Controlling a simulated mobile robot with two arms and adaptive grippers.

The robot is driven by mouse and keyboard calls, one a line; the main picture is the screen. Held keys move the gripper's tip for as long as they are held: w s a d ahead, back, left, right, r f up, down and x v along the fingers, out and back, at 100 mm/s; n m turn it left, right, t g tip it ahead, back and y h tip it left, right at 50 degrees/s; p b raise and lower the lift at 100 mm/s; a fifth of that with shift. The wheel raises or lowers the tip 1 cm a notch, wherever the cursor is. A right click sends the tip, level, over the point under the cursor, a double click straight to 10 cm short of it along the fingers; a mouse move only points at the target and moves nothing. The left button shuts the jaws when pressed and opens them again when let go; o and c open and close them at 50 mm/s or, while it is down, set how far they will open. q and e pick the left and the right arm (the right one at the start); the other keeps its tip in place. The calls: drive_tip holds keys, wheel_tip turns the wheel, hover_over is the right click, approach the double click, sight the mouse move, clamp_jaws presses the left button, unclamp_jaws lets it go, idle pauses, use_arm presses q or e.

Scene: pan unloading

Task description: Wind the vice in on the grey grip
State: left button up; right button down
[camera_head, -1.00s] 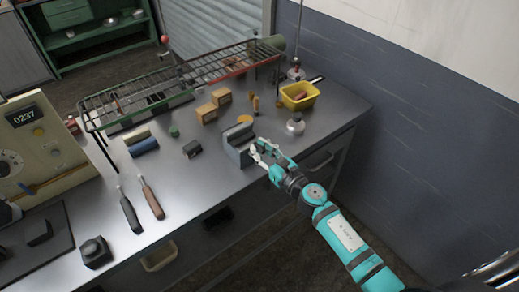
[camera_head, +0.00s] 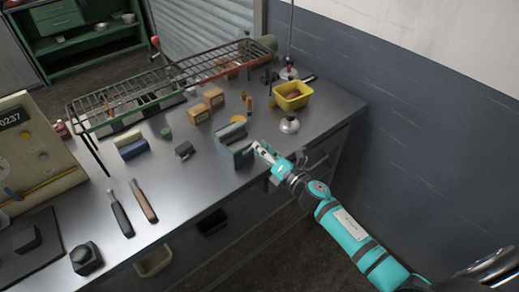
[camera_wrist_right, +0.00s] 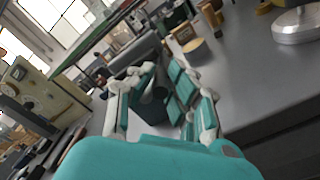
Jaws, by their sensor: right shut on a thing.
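The grey vice (camera_head: 234,143) stands at the front edge of the metal workbench. My right gripper (camera_head: 262,152) reaches it from the right, at its front end. In the right wrist view, the fingers of my right gripper (camera_wrist_right: 158,112) are around a dark grey piece, the grey grip (camera_wrist_right: 152,108), and shut on it. The fingers hide much of the grip and whatever joins it to the vice. The gap between the vice jaws is too small to judge. My left gripper is not in view.
A small dark block (camera_head: 184,150) lies left of the vice. A yellow bin (camera_head: 305,101) and a round metal piece (camera_head: 289,125) stand behind my right gripper. A wire rack (camera_head: 150,92) spans the back. Two handled tools (camera_head: 120,217) lie at the left front.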

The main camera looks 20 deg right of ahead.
drive_tip(key=m, duration=0.1)
drive_tip(key=f+m, duration=0.1)
drive_tip(key=m, duration=0.1)
drive_tip(key=f+m, duration=0.1)
drive_tip(key=shift+d+m+b, duration=0.3)
drive_tip(key=shift+b, duration=0.05)
drive_tip(key=m, duration=0.1)
drive_tip(key=f+m, duration=0.1)
drive_tip(key=m, duration=0.3)
drive_tip(key=shift+a+f, duration=0.2)
drive_tip(key=shift+f, duration=0.2)
drive_tip(key=shift+m, duration=0.3)
drive_tip(key=shift+f, duration=0.1)
drive_tip(key=c, duration=1.3)
unclamp_jaws()
drive_tip(key=shift+s, duration=0.15)
drive_tip(key=v, duration=1.1)
drive_tip(key=shift+s+d, duration=0.15)
drive_tip(key=shift+s, duration=0.25)
